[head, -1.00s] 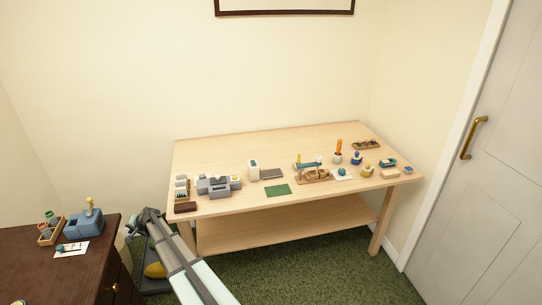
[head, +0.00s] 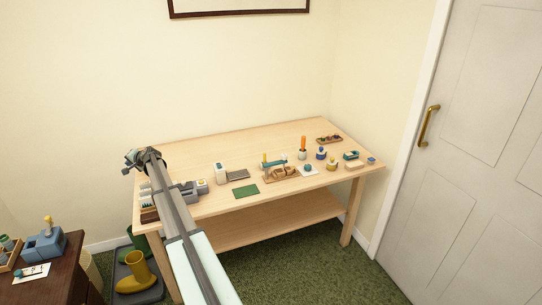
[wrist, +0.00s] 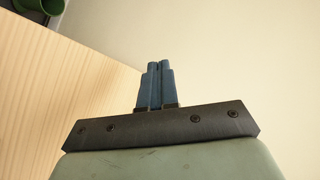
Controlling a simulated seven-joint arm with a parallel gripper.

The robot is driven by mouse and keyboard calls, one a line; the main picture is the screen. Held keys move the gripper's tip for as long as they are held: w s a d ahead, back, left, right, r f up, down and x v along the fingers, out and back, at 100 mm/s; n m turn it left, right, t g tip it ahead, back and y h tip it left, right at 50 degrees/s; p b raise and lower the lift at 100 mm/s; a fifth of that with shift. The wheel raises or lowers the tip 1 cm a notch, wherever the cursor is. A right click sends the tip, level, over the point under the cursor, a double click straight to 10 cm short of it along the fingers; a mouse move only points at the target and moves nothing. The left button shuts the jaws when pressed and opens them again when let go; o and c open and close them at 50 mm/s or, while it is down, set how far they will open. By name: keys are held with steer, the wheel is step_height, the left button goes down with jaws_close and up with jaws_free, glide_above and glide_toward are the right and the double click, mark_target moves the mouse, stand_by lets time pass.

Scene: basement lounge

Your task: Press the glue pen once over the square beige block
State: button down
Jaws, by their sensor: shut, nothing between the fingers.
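A small beige block (head: 354,165) lies near the right front of the light wooden table (head: 230,148). It is too small here to tell if it is square. A slim orange upright thing (head: 303,143) stands in a small holder near the table's middle right; I cannot tell if it is the glue pen. Small bottles, one blue (head: 321,154) and one yellow (head: 332,164), stand between it and the block. My gripper (head: 131,157) is over the table's left end, far from these things. In the wrist view its blue fingers (wrist: 156,68) are together and empty.
Left to right on the table are a grey device (head: 185,192), a white box (head: 220,172), a green mat (head: 245,190) and a wooden rack (head: 282,175). A tray (head: 329,139) sits at the back right. The table's back strip is clear. A dark cabinet (head: 50,285) stands left.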

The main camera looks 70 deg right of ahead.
steer(key=s+d+r+n+g, duration=0.1)
steer(key=s+d+r, duration=0.3)
steer(key=s+d, duration=0.85)
step_height(320, 180, up, 10)
steer(key=n+g, duration=0.3)
steer(key=n, duration=0.1)
glide_above(286, 155)
steer(key=shift+s+d, duration=0.1)
steer(key=shift+f, duration=4.4)
steer(key=shift+f, duration=0.35)
